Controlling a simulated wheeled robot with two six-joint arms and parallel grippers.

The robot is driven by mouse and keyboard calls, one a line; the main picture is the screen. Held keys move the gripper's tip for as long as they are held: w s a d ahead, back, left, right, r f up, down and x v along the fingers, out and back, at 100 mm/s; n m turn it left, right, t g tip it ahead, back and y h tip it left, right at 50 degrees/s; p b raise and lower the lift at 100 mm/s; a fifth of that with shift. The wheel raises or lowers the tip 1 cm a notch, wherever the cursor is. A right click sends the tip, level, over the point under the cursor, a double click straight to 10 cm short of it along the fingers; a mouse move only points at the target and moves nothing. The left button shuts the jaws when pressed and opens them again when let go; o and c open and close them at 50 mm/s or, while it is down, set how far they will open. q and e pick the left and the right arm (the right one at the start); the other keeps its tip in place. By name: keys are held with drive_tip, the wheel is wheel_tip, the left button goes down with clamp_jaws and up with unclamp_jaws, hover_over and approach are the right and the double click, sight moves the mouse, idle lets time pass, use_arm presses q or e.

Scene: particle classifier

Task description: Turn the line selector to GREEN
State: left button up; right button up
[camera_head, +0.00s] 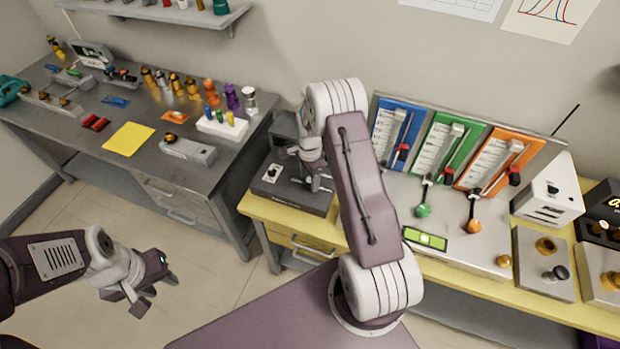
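A dark box (290,196) at the left end of the yellow bench carries a small dial on a white label (272,173); it may be the line selector, but its markings are too small to read. My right gripper (318,182) is over the right part of this box, to the right of the dial; its finger gap is unclear. Blue (395,135), green (446,148) and orange (498,160) panels stand behind it to the right. My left gripper (146,293) hangs over the floor at the lower left, open and empty.
A small display with a green screen (425,238) lies before the panels. Levers with a green knob (423,210) and an orange knob (474,226) stand nearby. My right arm hides part of the bench. A grey table (85,140) with many parts stands left.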

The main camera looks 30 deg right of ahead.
wheel_tip(320, 180, up, 9)
drive_tip(key=shift+s+f+b, duration=0.1)
drive_tip(key=shift+f+b, duration=0.05)
drive_tip(key=shift+b, duration=0.45)
drive_tip(key=shift+r, duration=0.2)
